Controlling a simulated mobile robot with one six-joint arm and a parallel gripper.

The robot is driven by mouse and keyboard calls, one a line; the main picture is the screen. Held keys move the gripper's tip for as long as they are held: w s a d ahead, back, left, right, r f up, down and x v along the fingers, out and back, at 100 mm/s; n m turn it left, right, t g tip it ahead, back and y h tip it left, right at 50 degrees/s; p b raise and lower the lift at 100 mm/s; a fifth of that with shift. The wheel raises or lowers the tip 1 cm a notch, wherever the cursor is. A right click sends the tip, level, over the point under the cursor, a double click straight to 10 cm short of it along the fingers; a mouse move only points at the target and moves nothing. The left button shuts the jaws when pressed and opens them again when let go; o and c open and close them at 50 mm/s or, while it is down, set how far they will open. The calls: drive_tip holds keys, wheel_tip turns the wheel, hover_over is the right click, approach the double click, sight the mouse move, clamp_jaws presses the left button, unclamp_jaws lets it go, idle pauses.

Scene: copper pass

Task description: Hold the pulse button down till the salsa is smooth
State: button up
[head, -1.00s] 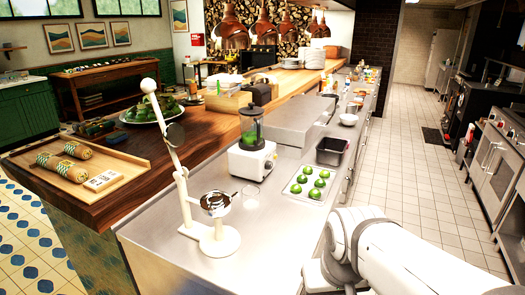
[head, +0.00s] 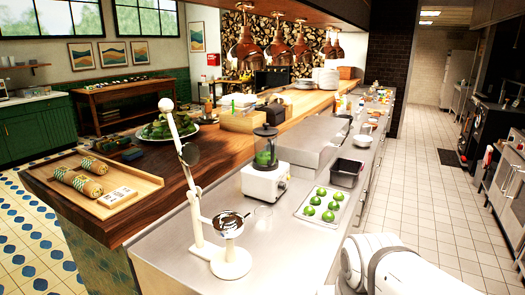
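The blender (head: 266,172) stands upright on the steel counter, with a white base and a clear jar under a dark lid. Green salsa (head: 265,157) shows in the jar; its texture is too small to tell. A round control (head: 281,184) shows on the base's right side; I cannot tell whether it is the pulse button. My white arm is at the bottom right, over the counter's near edge. My gripper is out of the picture, so its state and anything in it are hidden.
A white stand with a metal bowl (head: 229,222) is left of and nearer than the blender. A tray of green limes (head: 320,206) and a dark pan (head: 347,172) lie to the right.

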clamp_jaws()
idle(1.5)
